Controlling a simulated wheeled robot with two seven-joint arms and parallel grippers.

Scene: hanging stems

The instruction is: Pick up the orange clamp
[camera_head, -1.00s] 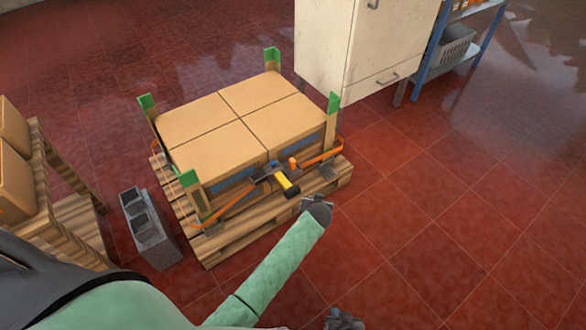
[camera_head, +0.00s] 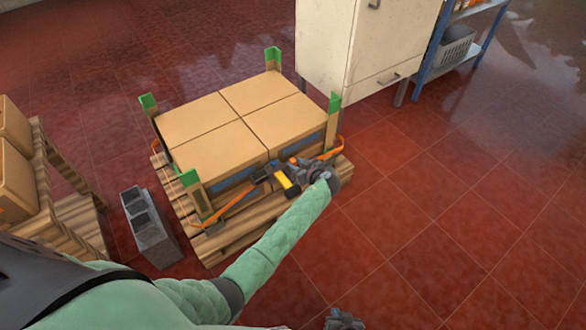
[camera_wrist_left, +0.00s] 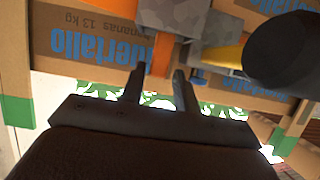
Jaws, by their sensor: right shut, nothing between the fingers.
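Several closed cardboard boxes (camera_head: 235,115) stand on a wooden pallet (camera_head: 225,240), with an orange strap (camera_head: 235,207) around them. At the front right corner a dark buckle with a yellow part (camera_head: 287,184) hangs on the strap. The orange clamp is mostly hidden behind my left gripper (camera_head: 300,166) in the head view. In the left wrist view an orange piece (camera_wrist_left: 161,52), which looks like the clamp, lies just beyond the fingertips under a grey block. My left gripper is open there, its fingers (camera_wrist_left: 160,75) apart with nothing clearly between them. My right gripper (camera_head: 345,320) is shut and empty at the bottom edge.
Green corner posts (camera_head: 189,178) stand around the boxes. A grey cinder block (camera_head: 148,228) is left of the pallet, beside a wooden rack (camera_head: 85,215) with boxes. A white cabinet (camera_head: 340,40) and a blue shelf (camera_head: 455,50) stand behind. The red floor at right is clear.

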